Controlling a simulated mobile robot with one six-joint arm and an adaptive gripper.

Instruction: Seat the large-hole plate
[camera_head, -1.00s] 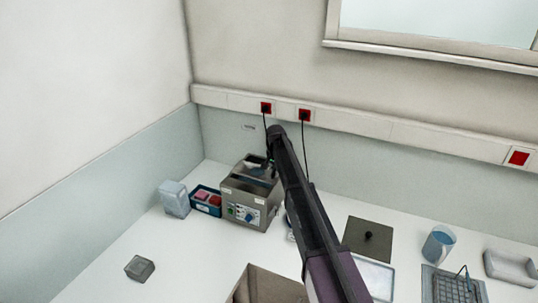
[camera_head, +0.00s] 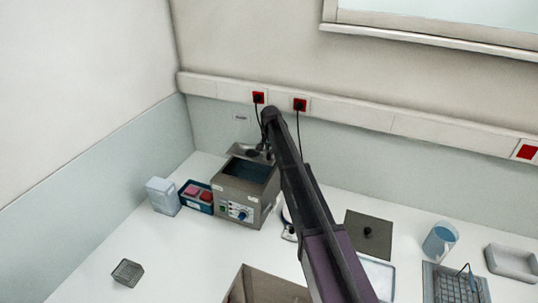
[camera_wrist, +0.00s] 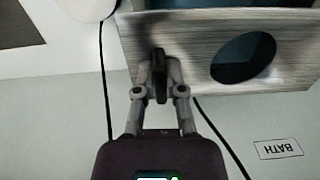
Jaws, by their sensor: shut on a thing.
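The large-hole plate is a brushed-metal sheet (camera_wrist: 185,50) with a round hole, and it fills the top right of the wrist view. My gripper (camera_wrist: 160,80) is shut on its upright dark knob. In the head view the plate (camera_head: 240,151) is at the back edge of the water bath (camera_head: 240,216). The bath is a metal box with a blue dial, its top largely uncovered and dark blue inside. Whether the plate touches the rim, I cannot tell. My gripper (camera_head: 262,150) is partly hidden by my arm there.
A blue tray with pink and red pieces (camera_head: 196,190) and a pale container (camera_head: 162,196) stand left of the bath. A dark plate with a knob (camera_head: 366,240) lies to the right. A beaker (camera_head: 440,243) and rack (camera_head: 452,289) are farther right. Black cords (camera_head: 299,135) hang behind.

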